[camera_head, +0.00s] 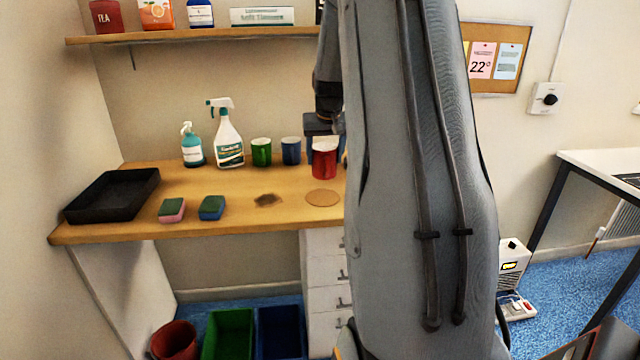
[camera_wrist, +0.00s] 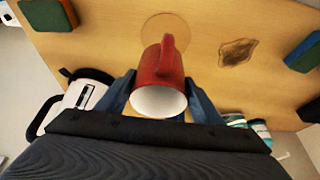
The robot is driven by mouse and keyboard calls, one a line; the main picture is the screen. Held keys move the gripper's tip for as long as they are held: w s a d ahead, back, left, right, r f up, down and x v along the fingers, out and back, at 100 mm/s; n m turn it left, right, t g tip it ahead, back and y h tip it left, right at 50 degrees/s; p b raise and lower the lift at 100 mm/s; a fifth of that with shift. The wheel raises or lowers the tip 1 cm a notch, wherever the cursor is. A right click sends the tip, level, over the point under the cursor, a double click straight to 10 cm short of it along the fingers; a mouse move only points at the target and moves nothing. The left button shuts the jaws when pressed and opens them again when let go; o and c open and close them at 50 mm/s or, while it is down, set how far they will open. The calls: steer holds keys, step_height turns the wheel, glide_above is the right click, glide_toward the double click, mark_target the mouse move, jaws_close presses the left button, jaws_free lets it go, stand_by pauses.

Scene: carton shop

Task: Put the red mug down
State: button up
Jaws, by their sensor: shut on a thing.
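The red mug (camera_head: 324,163) is between the fingers of my gripper (camera_head: 322,128), upright, with its white rim up. In the wrist view the red mug (camera_wrist: 162,68) shows its white inside toward me, with its handle pointing to the coaster. My gripper (camera_wrist: 160,92) has a blue-grey finger on each side of it. A round tan coaster (camera_head: 323,198) lies on the wooden worktop (camera_head: 185,190), in front of and below the mug in the head view. The coaster (camera_wrist: 168,27) is bare. The exact gap under the mug is hard to tell.
A green mug (camera_head: 261,152) and a blue mug (camera_head: 291,151) stand behind, left of the red mug. A dark stain (camera_head: 268,200), two sponges (camera_head: 212,207) and a black tray (camera_head: 110,196) lie left of the coaster. A white appliance (camera_wrist: 85,92) stands at the wrist view's left.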

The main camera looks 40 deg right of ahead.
mark_target(323, 178)
steer(key=f, duration=0.3)
steer(key=shift+w+a+f+p, duration=0.1)
steer(key=shift+a+f+p, duration=0.2)
steer(key=shift+p, duration=0.1)
steer(key=shift+d+f+p, duration=0.1)
steer(key=shift+f+p, duration=0.4)
steer(key=shift+f, duration=1.45)
steer(key=o, duration=1.3)
steer(key=shift+f, duration=0.15)
